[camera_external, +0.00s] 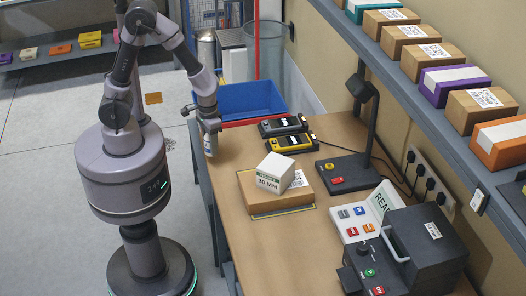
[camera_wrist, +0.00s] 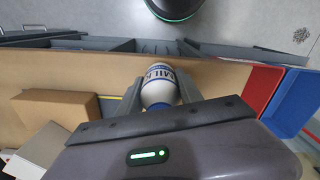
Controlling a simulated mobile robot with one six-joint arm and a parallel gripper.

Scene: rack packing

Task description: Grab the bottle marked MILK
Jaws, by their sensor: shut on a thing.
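The bottle marked MILK (camera_wrist: 158,90) is white with a blue label and sits between the two fingers of my gripper (camera_wrist: 160,96) in the wrist view. In the external view my gripper (camera_external: 209,126) points down at the far left edge of the table, shut on the bottle (camera_external: 210,146). The bottle is upright there. I cannot tell whether its base touches the table.
A blue bin (camera_external: 250,100) stands just beyond the gripper. Two scanner-like devices (camera_external: 288,137), a cardboard box (camera_external: 272,198) with a white box (camera_external: 276,173) on it, and a black lamp (camera_external: 350,172) are to the right. Bare tabletop (camera_external: 232,150) lies beside the bottle.

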